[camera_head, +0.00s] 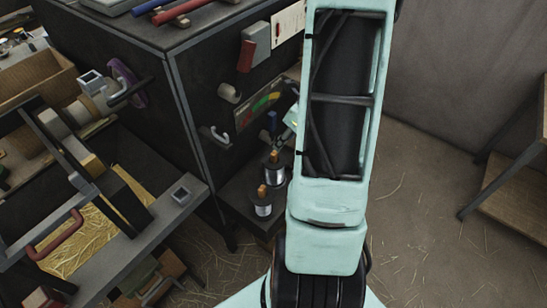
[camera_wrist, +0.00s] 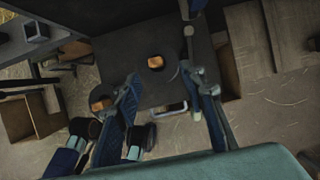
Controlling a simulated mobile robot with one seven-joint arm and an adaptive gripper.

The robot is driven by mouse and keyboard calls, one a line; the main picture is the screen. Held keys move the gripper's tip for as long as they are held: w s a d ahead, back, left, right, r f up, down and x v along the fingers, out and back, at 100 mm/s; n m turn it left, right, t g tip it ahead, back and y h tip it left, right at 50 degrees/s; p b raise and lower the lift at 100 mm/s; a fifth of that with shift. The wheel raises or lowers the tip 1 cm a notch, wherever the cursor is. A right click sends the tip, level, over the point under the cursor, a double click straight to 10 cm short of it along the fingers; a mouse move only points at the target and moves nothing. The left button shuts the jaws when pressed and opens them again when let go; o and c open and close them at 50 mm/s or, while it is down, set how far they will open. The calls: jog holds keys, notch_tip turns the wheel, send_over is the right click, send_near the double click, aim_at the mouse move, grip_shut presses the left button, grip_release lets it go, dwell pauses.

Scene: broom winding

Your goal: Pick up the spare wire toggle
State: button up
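Two small orange-brown wooden toggles stand out in the wrist view: one near the centre (camera_wrist: 155,62) and one farther left (camera_wrist: 102,103). I cannot tell which is the spare. My gripper (camera_wrist: 160,62) is open, with its two blue-padded fingers apart. In the wrist view the centre toggle appears between the fingertips; contact cannot be seen. My arm hides most of the gripper in the head view.
The spools stand on a low dark shelf (camera_head: 240,190) beside a dark cabinet (camera_head: 125,75). A winding bench (camera_head: 140,245) is at left; a wooden table (camera_head: 510,180) is at right, with straw-strewn floor between.

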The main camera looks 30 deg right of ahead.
aim_at(275, 153)
jog(key=x, duration=0.4)
jog(key=shift+a+f+b, duration=0.1)
jog(key=shift+f+b, duration=0.15)
jog(key=shift+b, duration=0.15)
jog(key=x, duration=0.1)
jog(key=b+x, duration=0.1)
jog(key=x, duration=0.3)
jog(key=shift+a+f, duration=0.1)
jog(key=shift+a, duration=0.2)
jog(key=shift+s, duration=0.1)
jog(key=c, duration=1)
